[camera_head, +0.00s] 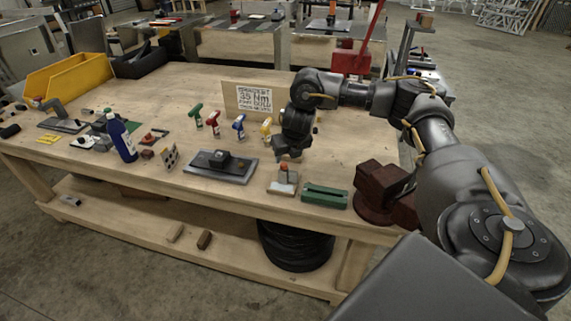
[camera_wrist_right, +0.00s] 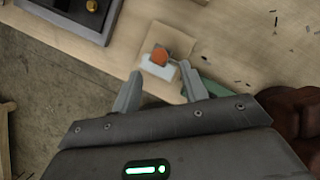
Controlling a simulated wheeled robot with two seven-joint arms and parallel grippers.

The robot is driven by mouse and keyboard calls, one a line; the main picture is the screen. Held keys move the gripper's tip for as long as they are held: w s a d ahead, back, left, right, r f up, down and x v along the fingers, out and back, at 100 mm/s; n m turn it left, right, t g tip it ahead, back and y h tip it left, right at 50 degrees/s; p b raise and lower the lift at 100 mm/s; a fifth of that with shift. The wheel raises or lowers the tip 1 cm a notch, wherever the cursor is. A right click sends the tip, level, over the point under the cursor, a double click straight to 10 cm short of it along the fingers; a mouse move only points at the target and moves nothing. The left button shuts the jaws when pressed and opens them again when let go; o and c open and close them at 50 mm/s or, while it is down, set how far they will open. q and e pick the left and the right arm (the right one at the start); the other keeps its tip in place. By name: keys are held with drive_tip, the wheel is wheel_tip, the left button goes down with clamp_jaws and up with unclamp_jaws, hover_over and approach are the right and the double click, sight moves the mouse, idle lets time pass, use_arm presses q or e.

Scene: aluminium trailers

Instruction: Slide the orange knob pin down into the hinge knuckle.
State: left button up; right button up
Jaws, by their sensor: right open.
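The orange knob pin (camera_head: 284,168) stands upright at a small grey and white block, the hinge piece (camera_head: 283,188), near the front edge of the workbench. In the right wrist view the round orange knob (camera_wrist_right: 159,56) is seen from above, beyond the fingertips and between their lines. Its shaft and the hinge knuckle are hidden below it, so I cannot tell how deep the pin sits. My right gripper (camera_head: 289,153) is above the pin; in the wrist view its two fingers (camera_wrist_right: 160,82) are apart with nothing between them. My left gripper is not in view.
A green block (camera_head: 324,195) and a dark red vise (camera_head: 375,188) stand right of the hinge piece. A dark plate with a black block (camera_head: 220,165) lies left. The bench front edge (camera_head: 230,195) is close.

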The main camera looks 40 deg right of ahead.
drive_tip(key=p+v, duration=0.1)
drive_tip(key=v, duration=0.6)
